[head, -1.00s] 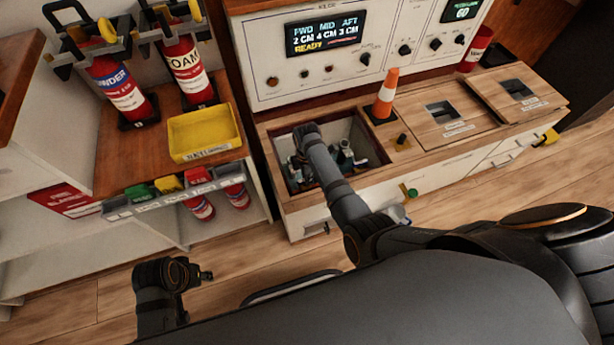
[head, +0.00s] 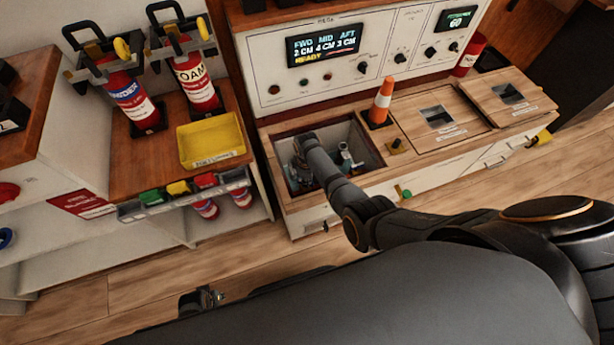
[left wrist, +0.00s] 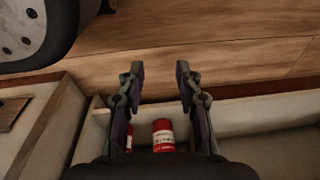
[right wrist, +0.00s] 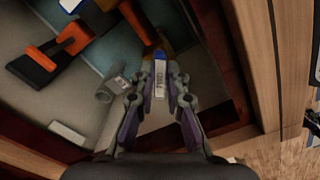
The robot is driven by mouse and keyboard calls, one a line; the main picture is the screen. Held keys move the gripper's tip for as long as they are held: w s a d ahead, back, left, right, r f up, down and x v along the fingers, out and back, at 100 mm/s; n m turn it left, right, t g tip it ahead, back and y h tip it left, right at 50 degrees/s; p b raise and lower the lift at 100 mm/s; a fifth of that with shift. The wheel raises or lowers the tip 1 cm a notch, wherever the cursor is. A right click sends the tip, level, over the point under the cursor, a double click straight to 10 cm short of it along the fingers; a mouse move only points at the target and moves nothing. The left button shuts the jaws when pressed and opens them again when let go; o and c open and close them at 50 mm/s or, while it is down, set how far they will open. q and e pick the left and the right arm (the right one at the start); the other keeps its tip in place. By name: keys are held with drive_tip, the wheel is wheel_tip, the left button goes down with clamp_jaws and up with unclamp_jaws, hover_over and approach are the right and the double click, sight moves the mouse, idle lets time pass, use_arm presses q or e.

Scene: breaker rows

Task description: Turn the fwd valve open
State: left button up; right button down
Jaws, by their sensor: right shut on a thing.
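The open well (head: 372,163) in the wooden bench holds several valve parts, with a pale fitting (head: 345,155) visible at its right side. My right gripper (right wrist: 160,68) reaches down into the well and is shut on a valve handle (right wrist: 158,44), whose orange-brown part shows beyond the fingertips. A white label plate (right wrist: 161,88) shows between the fingers; I cannot read it surely. In the head view my arm hides most of this valve. My left gripper (left wrist: 158,85) is open and empty above the floor; it shows small at the bottom of the head view (head: 212,297).
An orange handle with a black end (right wrist: 65,48) lies left of my right gripper. The panel display (head: 325,45) reads FWD 2 CM, MID 4 CM, AFT 3 CM, READY. A traffic cone (head: 381,101) stands right of the well. A yellow tray (head: 211,142) and extinguishers (head: 132,98) are at left.

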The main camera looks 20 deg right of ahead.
drive_tip(key=shift+r+m, duration=0.15)
drive_tip(key=shift+m, duration=0.35)
drive_tip(key=m+p, duration=0.1)
drive_tip(key=m, duration=0.1)
drive_tip(key=shift+s+m, duration=0.1)
drive_tip(key=shift+m, duration=0.3)
drive_tip(key=m+p, duration=0.1)
drive_tip(key=m, duration=0.2)
drive_tip(key=shift+a, duration=0.15)
drive_tip(key=m, duration=0.3)
use_arm(q)
drive_tip(key=shift+s+a+f, duration=0.1)
drive_tip(key=shift+s+f, duration=0.25)
drive_tip(key=shift+s, duration=0.55)
drive_tip(key=shift+s+a+f, duration=0.15)
drive_tip(key=shift+s+f, duration=0.2)
drive_tip(key=shift+s, duration=0.55)
drive_tip(key=shift+s+a+f, duration=0.1)
drive_tip(key=shift+s+f, duration=0.25)
drive_tip(key=shift+s, duration=0.55)
use_arm(e)
drive_tip(key=shift+a+m, duration=0.1)
drive_tip(key=shift+m, duration=0.6)
use_arm(q)
drive_tip(key=shift+w, duration=0.15)
use_arm(e)
drive_tip(key=c, duration=1.4)
unclamp_jaws()
drive_tip(key=shift+o, duration=0.2)
